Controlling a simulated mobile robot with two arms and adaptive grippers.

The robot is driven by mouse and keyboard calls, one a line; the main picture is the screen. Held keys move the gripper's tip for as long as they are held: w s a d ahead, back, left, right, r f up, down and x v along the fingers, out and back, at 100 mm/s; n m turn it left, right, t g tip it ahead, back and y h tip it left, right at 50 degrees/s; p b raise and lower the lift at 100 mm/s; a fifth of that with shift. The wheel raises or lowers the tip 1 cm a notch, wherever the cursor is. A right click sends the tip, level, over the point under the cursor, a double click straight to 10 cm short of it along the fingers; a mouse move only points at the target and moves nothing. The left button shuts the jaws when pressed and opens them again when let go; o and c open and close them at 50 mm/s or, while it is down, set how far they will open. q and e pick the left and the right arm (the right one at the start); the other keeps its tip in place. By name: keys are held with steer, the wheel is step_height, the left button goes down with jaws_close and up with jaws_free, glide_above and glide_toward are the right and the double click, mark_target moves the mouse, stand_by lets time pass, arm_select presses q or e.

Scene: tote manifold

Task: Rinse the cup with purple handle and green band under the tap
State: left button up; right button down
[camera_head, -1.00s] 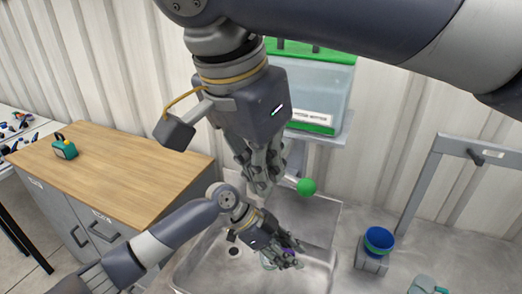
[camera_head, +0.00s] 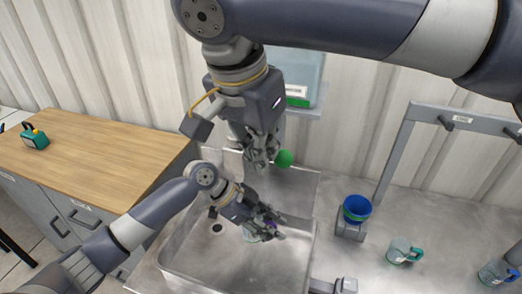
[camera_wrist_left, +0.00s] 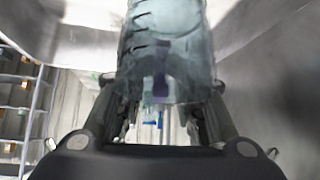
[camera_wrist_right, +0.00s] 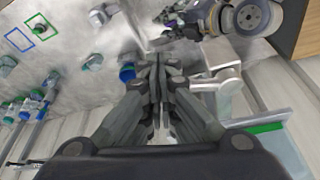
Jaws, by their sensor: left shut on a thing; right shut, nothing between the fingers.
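A clear cup shows large in the left wrist view (camera_wrist_left: 165,45), with a blurred purple part on its near side. In the head view the cup (camera_head: 252,236) is mostly hidden by my left gripper (camera_head: 272,224), which is shut on it low inside the sink basin (camera_head: 195,262). The green ball of the tap (camera_head: 284,158) stands above the sink's back edge. My right gripper (camera_head: 260,162) is shut and empty, pointing down just left of the ball; I cannot tell if they touch. It also shows shut in the right wrist view (camera_wrist_right: 157,65). No water stream is discernible.
A tank with a green base strip (camera_head: 298,98) stands on a shelf behind my right gripper. A blue cup with a green band (camera_head: 356,208) sits on a grey block right of the sink. Teal-handled mugs (camera_head: 403,252) stand further right, near a grey frame (camera_head: 392,150). A wooden-topped cabinet (camera_head: 90,160) stands left.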

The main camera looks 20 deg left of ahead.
steer(key=shift+w+d+n+y, duration=0.25)
steer(key=shift+w+d+n, duration=0.2)
steer(key=shift+w+n, duration=0.35)
steer(key=shift+w+d+n+y, duration=0.25)
steer(key=shift+w+d+n, duration=0.25)
steer(key=shift+n, duration=0.5)
steer(key=s+a+r+m, duration=0.1)
steer(key=s+r, duration=0.7)
steer(key=r, duration=0.2)
steer(key=w+f, duration=0.7)
steer(key=f, duration=0.3)
steer(key=shift+d+f, duration=0.15)
steer(key=shift+d, duration=0.05)
